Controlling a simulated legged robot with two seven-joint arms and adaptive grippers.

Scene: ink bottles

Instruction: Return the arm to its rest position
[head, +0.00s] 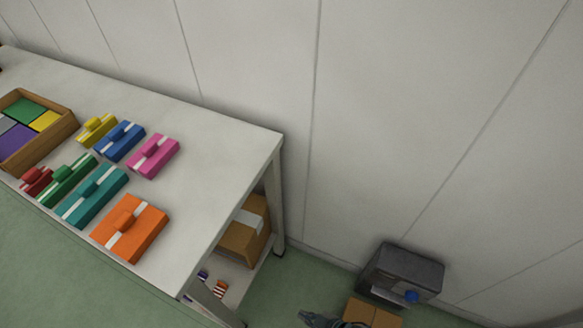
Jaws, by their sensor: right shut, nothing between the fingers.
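My right gripper (318,319) shows at the bottom edge of the head view, right of the table and low in the picture. Only its dark end is in view; it is shut and empty, and the rest of the arm is out of the picture. My left gripper is not in view.
A wooden tray (62,131) with coloured blocks is at the table's left. A cardboard box (241,240) sits on the shelf below. A dark grey case (412,269) and another cardboard box (358,311) are at lower right, near my right gripper. A panelled wall (400,120) closes the back.

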